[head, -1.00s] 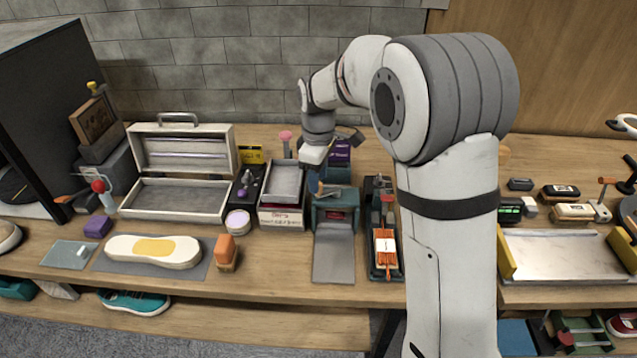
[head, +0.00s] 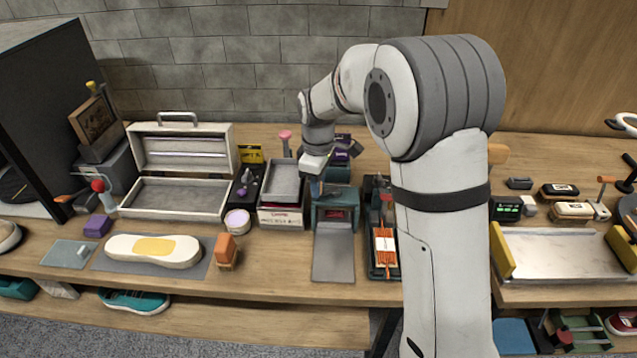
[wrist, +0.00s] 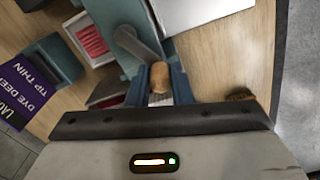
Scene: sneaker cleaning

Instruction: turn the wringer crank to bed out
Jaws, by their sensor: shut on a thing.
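The wringer (head: 335,214) is a teal box on the table in the middle of the head view. Its grey bed (head: 333,254) extends from the front toward the table edge. My gripper (head: 316,188) is at the wringer's upper left. In the wrist view, the blue fingers of my gripper (wrist: 160,88) are shut on the wooden knob of the crank (wrist: 159,76). The grey crank arm (wrist: 136,46) leads from the knob to the teal wringer body (wrist: 112,22). In the head view my gripper mostly hides the crank.
A box with a grey tray (head: 284,185) stands close to the wringer's left. A dark holder with an orange-striped item (head: 385,250) is at its right. An orange block (head: 226,250) and a shoe sole (head: 153,250) lie further left. Wood is clear in front.

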